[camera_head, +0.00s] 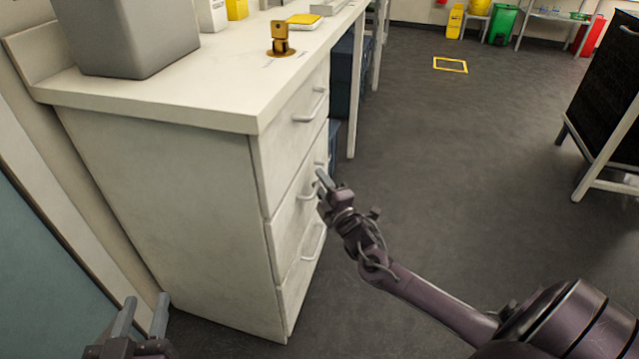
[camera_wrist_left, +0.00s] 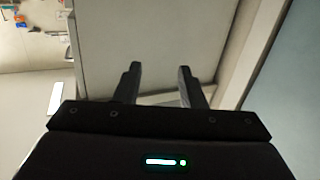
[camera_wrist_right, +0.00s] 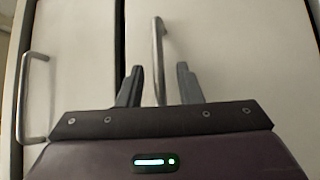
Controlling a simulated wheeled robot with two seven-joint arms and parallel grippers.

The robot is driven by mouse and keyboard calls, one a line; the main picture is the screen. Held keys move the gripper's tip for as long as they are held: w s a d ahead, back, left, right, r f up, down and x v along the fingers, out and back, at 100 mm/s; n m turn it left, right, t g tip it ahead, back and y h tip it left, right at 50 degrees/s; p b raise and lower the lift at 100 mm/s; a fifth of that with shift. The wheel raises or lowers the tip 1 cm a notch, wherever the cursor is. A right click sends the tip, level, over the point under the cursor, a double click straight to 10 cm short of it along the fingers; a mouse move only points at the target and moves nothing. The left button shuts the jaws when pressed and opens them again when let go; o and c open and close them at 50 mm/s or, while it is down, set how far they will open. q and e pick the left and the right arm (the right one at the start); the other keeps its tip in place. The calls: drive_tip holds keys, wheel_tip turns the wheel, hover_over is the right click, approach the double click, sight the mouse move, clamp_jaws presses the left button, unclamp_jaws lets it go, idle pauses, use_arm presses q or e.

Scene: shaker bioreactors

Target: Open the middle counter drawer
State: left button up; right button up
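The middle counter drawer (camera_head: 283,222) is the second front down on the white counter cabinet, and it looks shut. Its metal handle (camera_head: 308,191) is partly hidden by my right gripper (camera_head: 325,184). In the right wrist view the handle (camera_wrist_right: 158,50) runs between the two fingers, which stand apart on either side of it; I see no finger touching it. My left gripper (camera_head: 143,304) is open and empty beside the cabinet's side panel, low at the left. In the left wrist view its fingers (camera_wrist_left: 158,70) are apart with nothing between them.
The top drawer handle (camera_head: 310,112) and bottom drawer handle (camera_head: 314,243) sit above and below. A grey box (camera_head: 125,35) and a small golden-brown device (camera_head: 280,40) stand on the countertop (camera_head: 190,95). The floor (camera_head: 440,190) right of the cabinet is clear.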

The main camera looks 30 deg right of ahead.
use_arm(q)
drive_tip(key=shift+w+r+t, duration=0.15)
drive_tip(key=shift+r+t, duration=0.25)
drive_tip(key=shift+r, duration=0.6)
use_arm(e)
drive_tip(key=shift+w, duration=0.45)
clamp_jaws()
